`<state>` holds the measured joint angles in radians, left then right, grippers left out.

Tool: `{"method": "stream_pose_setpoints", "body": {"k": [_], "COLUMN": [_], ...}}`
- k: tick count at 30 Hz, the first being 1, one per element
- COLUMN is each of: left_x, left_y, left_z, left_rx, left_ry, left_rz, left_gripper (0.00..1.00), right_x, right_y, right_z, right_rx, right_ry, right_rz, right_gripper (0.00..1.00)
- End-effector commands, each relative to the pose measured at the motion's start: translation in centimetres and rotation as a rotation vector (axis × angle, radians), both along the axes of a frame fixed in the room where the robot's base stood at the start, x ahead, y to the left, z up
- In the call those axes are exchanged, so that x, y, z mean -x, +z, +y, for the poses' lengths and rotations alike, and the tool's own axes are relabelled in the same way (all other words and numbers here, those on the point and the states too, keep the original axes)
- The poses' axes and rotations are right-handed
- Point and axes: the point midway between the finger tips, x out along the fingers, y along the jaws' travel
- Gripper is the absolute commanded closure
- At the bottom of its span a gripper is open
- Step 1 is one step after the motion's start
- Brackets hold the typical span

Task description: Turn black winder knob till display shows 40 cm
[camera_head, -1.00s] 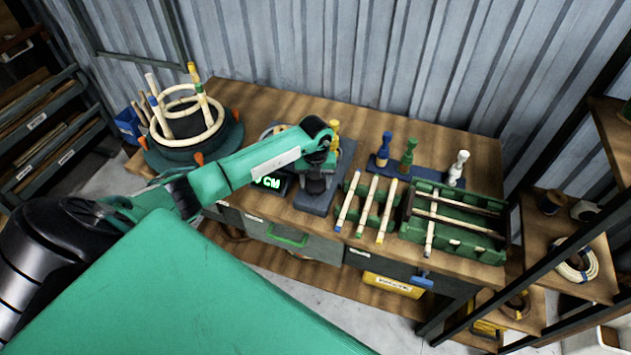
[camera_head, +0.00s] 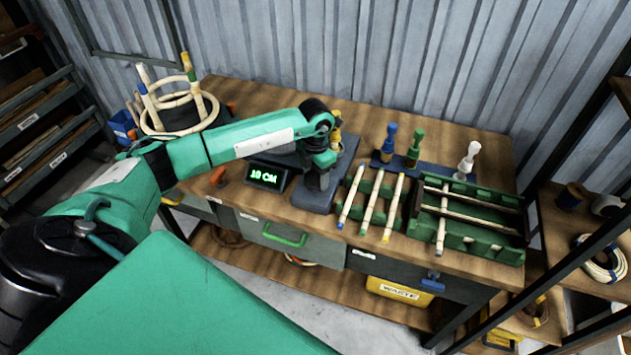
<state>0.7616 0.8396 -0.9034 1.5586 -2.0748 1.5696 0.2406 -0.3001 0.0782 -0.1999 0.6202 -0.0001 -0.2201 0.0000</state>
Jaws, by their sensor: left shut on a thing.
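The winder (camera_head: 322,199) is a dark grey-blue device on the bench, mostly covered by my left arm. Its small black display (camera_head: 267,177) reads "10 CM" in green. My left gripper (camera_head: 317,183) points down at the device and is shut on the black knob, which I can hardly tell apart from the dark fingers. My right gripper is not in view.
A rattan ring frame (camera_head: 172,128) stands at the bench's left. A green rack (camera_head: 468,250) and several rattan sticks (camera_head: 371,201) lie right of the winder. Blue, green and white-handled tools (camera_head: 413,148) stand behind them. Drawers (camera_head: 290,242) are below.

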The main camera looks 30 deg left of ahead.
Motion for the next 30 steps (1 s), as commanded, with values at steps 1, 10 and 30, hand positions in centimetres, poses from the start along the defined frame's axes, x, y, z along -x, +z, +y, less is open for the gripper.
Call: {"method": "stream_pose_setpoints", "body": {"k": [1, 10, 30], "left_x": [-0.2, -0.2, -0.1], "left_y": [-0.3, -0.3, 0.0], "left_z": [0.1, 0.1, 0.0], "left_rx": [-0.001, -0.002, -0.002], "left_ry": [-0.045, -0.329, -0.874], "left_rz": [-0.007, -0.006, -0.005], "left_gripper": [0.66, 0.66, 0.66], "right_x": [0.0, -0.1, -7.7], "right_y": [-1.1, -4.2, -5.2], "right_z": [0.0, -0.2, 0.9], "right_rx": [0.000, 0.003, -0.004], "right_ry": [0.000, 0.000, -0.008], "right_rz": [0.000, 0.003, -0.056], "right_gripper": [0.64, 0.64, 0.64]}}
